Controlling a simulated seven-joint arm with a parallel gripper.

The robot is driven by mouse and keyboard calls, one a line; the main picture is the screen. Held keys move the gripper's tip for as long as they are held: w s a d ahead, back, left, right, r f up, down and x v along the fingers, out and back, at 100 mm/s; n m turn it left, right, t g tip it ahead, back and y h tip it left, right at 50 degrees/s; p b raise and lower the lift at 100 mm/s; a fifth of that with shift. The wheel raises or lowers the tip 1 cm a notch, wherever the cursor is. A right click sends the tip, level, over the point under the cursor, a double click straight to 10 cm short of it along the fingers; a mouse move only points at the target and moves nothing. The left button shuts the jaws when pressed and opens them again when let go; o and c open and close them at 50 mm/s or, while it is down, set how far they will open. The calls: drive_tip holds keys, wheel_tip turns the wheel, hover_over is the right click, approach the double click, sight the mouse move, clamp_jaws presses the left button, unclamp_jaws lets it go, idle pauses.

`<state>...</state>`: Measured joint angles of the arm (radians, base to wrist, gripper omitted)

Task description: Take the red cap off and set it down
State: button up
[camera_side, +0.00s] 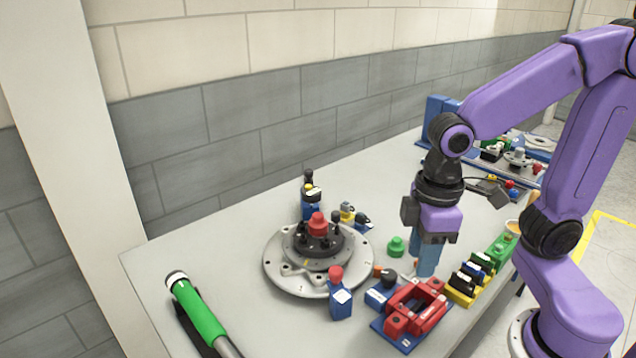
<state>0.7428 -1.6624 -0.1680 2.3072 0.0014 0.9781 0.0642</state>
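A red cap (317,222) sits upright at the centre of the round grey chassis fixture (278,268), on its dark raised hub (322,250). A second red knob-like piece (336,273) tops a blue block (340,299) at the fixture's front edge. My gripper (425,271) points down over the table, to the right of the fixture and well apart from the red cap. Its blue fingers overlap in this view, so I cannot tell whether they are open or shut. I see nothing clearly held between them.
A green cap (396,246) stands on the table (240,232) between fixture and gripper. A red clamp-like holder (415,306) and yellow racks (462,291) lie in front. Blue pieces (309,204) stand behind the fixture. A green cylinder (198,309) lies at the left edge.

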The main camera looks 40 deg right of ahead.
drive_tip(key=w+a+r+m, duration=0.25)
drive_tip(key=w+m, duration=0.25)
drive_tip(key=w, duration=0.8)
drive_tip(key=m, duration=0.5)
hover_over(318, 215)
drive_tip(key=shift+s+r, duration=0.1)
drive_tip(key=shift+r, duration=0.1)
drive_tip(key=shift+f, duration=4)
clamp_jaws()
drive_tip(key=shift+r, duration=0.2)
